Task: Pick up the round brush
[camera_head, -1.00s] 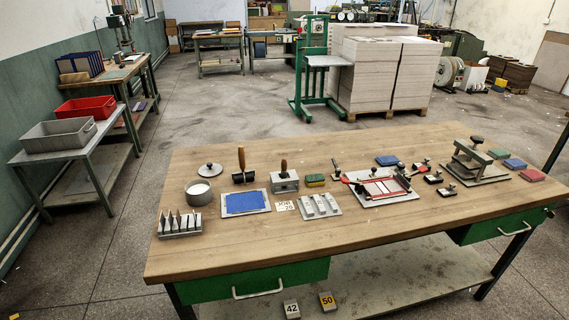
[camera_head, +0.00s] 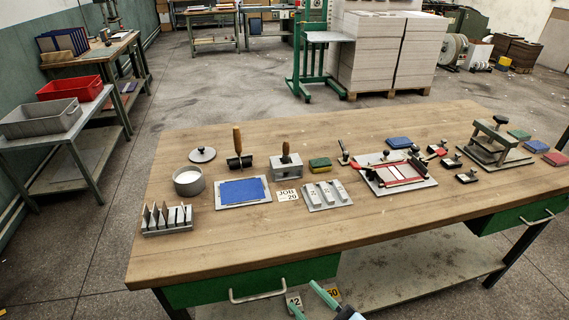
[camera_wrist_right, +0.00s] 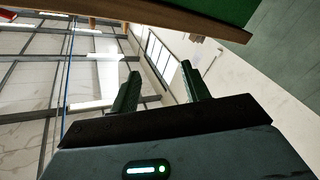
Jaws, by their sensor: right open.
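A wooden-handled tool (camera_head: 286,146) stands upright in a grey metal block (camera_head: 286,168) on the workbench; it looks like the round brush, though its bristles are hidden in the block. A second wooden-handled tool (camera_head: 237,142) with a wide black head, like a roller, stands to its left. My right gripper (camera_head: 309,301) shows at the bottom edge of the head view, in front of the bench and well apart from the brush. In the right wrist view its two fingers (camera_wrist_right: 160,84) are spread with nothing between them. My left gripper is not in view.
The wooden workbench (camera_head: 225,256) has its front edge and green drawer between my right gripper and the tools. A white-filled pot (camera_head: 188,182), blue pad (camera_head: 241,190), grey bar plate (camera_head: 327,196) and sponge (camera_head: 320,164) surround the block. The bench front strip is clear.

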